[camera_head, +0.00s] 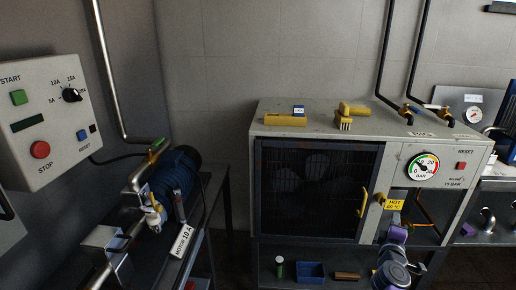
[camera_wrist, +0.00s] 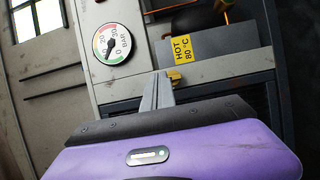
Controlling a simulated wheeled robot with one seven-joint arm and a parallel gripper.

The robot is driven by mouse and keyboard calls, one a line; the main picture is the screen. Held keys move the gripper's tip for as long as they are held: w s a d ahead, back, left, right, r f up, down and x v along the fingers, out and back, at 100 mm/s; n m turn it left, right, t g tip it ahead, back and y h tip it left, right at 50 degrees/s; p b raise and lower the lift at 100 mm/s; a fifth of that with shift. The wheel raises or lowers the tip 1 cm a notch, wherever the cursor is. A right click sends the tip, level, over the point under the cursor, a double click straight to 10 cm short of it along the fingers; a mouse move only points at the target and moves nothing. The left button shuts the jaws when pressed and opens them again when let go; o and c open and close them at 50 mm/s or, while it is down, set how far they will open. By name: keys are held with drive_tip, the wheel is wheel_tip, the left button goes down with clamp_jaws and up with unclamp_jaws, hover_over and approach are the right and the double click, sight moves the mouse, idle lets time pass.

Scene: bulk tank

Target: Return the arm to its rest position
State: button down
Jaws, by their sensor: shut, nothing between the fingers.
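My gripper (camera_wrist: 160,78) shows in the wrist view with its two grey fingers together and nothing between them. Its purple body fills the bottom of that view. The fingers point at the machine front, just below the yellow HOT 80 °C label (camera_wrist: 186,48). In the head view my purple and grey arm (camera_head: 392,270) is at the lower right, in front of the machine's open right-hand bay. The fingertips are hard to make out there.
The grey machine cabinet (camera_head: 275,128) has a dark grille door with a yellow handle (camera_head: 363,202), a pressure gauge (camera_head: 423,167) and pipes above. A blue bin (camera_head: 310,272) sits on the shelf below. A blue motor (camera_head: 175,175) and control box (camera_head: 45,120) are left.

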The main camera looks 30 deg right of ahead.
drive_tip(key=shift+w, duration=0.1)
drive_tip(key=s+a+r+m+t+y, duration=0.1)
drive_tip(key=s+a+t+y, duration=0.2)
drive_tip(key=a, duration=0.7)
drive_tip(key=s+a+r+m+t+y+p, duration=0.1)
drive_tip(key=s+a+t+y, duration=0.15)
drive_tip(key=a, duration=0.75)
drive_tip(key=s+a+r+m+t+y, duration=0.1)
drive_tip(key=s+a+t+y, duration=0.2)
drive_tip(key=a, duration=0.7)
drive_tip(key=s+a+r+m+g+y+p, duration=0.1)
drive_tip(key=s+a+r+y, duration=0.1)
drive_tip(key=s+a, duration=0.8)
drive_tip(key=s+a+r+m+g+y+p, duration=0.1)
drive_tip(key=s+a+y, duration=0.3)
drive_tip(key=s+a, duration=0.6)
drive_tip(key=s+r+m+g, duration=0.1)
drive_tip(key=s, duration=0.3)
drive_tip(key=shift+r+y, duration=0.35)
drive_tip(key=shift+r, duration=0.05)
